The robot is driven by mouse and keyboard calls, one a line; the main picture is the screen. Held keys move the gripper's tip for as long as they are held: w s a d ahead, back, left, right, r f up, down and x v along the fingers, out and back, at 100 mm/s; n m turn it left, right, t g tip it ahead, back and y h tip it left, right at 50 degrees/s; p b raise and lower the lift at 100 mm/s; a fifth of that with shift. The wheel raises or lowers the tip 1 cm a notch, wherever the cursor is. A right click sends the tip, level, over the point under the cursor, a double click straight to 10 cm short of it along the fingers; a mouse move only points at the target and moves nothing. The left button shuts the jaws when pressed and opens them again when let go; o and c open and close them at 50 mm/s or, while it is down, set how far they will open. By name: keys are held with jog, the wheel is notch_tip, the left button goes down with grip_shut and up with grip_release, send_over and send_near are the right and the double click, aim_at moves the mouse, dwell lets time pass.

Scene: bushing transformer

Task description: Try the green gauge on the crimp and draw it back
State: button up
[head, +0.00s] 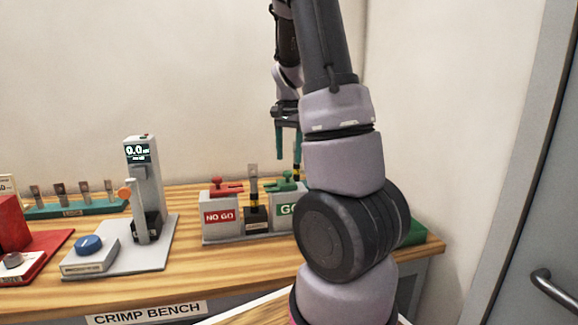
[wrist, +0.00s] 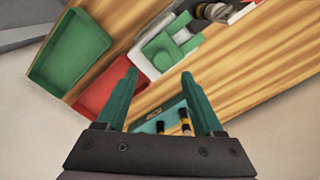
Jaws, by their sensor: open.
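The green gauge (head: 286,182) sits on the grey block labelled GO (head: 284,208), partly hidden by my arm. In the wrist view the green gauge (wrist: 170,50) lies beyond my fingertips. A metal crimp terminal (head: 253,178) stands upright in a dark holder with a yellow band, between the GO and NO GO blocks. My gripper (head: 288,150) has teal fingers and is above and behind the GO block. In the wrist view my gripper (wrist: 160,75) is open, with nothing held between its fingertips.
The red gauge (head: 225,188) sits on the NO GO block (head: 219,217). A grey tester with a display (head: 138,152) stands left. Green (wrist: 70,50) and red (wrist: 102,92) trays and a teal rack (wrist: 160,116) with black-and-yellow pieces lie near my gripper.

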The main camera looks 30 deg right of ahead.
aim_at(288, 172)
notch_tip(288, 172, up, 6)
dwell(0.5)
jog(key=s+a+r+n+t+y, duration=0.1)
jog(key=s+a+r+n+t, duration=0.2)
jog(key=s+a, duration=0.6)
jog(key=s+a+r+n+t+y, duration=0.1)
jog(key=s+a+r+n+t, duration=0.3)
jog(key=s+a+r, duration=0.3)
jog(key=shift+s+a+r+n, duration=0.3)
jog(key=shift+s+a+n, duration=0.2)
jog(key=shift+s+a, duration=0.65)
dwell(0.6)
